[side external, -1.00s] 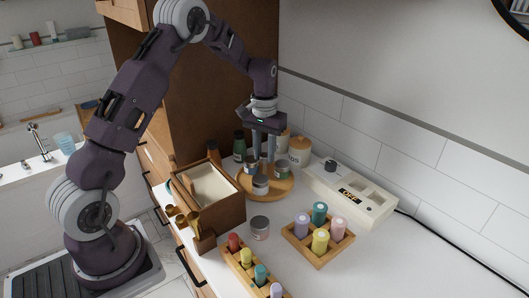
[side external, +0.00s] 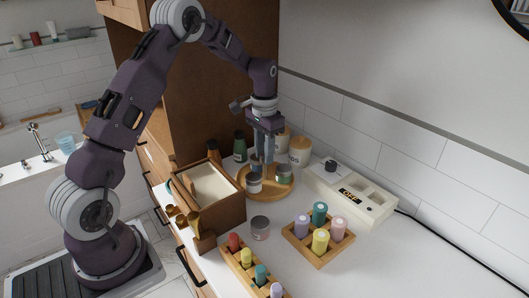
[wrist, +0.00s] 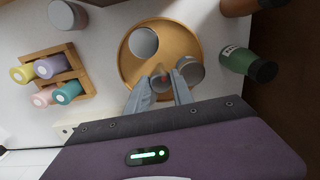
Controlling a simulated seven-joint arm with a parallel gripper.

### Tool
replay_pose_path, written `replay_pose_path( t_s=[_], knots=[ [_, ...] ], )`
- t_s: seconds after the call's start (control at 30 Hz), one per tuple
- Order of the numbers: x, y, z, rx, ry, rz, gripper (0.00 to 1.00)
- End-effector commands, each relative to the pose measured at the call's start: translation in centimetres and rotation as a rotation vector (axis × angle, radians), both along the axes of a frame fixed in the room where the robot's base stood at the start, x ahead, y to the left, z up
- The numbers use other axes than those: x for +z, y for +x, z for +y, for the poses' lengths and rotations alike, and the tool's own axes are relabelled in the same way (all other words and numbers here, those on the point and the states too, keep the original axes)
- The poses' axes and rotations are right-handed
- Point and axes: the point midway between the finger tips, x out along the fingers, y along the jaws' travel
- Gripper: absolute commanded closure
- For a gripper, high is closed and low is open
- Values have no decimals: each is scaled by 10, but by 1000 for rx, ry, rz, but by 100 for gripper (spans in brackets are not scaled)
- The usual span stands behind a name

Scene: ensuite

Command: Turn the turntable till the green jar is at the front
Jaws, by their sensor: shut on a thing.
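The wooden turntable (side external: 268,195) is a round tray on the counter; it also shows in the wrist view (wrist: 128,66). A pale-lidded jar (side external: 254,183) stands at its near left and shows in the wrist view (wrist: 143,42). A jar with a greenish side (side external: 284,174), seemingly the green jar, stands at its right. Another jar (wrist: 190,70) stands beside my fingers in the wrist view and is mostly hidden in the side view.
A wooden box (side external: 222,207) stands close at the left. A dark green bottle (side external: 240,148) and white canisters (side external: 300,152) stand behind. A cream organiser (side external: 350,194) is at the right. A loose tin (side external: 260,228) and a rack of coloured bottles (side external: 318,248) are nearer.

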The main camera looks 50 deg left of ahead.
Motion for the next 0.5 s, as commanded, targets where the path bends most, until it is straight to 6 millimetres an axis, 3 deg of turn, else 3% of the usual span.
replay_pose_path(
  t_s=[0.5],
  knots=[
    [2, 2, 1, -255, 1, -6, 100]
  ],
)
